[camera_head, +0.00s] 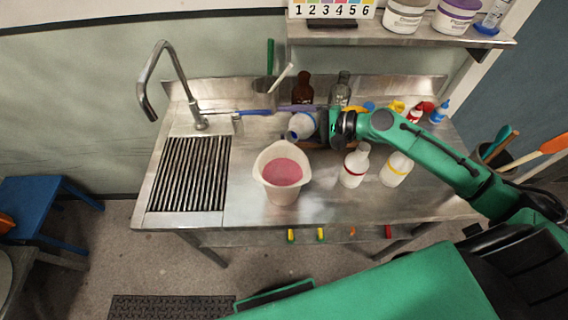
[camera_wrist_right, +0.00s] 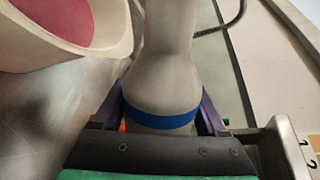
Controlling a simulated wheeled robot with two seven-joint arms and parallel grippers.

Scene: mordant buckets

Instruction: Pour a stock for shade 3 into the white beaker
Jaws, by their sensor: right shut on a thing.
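The white beaker (camera_head: 278,194) stands on the steel bench with pink-red liquid in it. Its rim shows at the upper left of the right wrist view (camera_wrist_right: 112,45). My right gripper (camera_head: 316,123) is shut on a white bottle (camera_head: 303,124) with a blue band, just above and right of the beaker in the head view. The bottle is tilted. In the wrist view the blue band (camera_wrist_right: 160,115) sits between the fingers, and the bottle's far end is cut off. I see no stream, and cannot tell where the mouth points. My left gripper is out of view.
Brown (camera_head: 303,88) and clear (camera_head: 341,90) bottles stand behind. A faucet (camera_head: 165,75) and drain grid (camera_head: 188,174) are left. A numbered shade card (camera_head: 332,9) is on the shelf.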

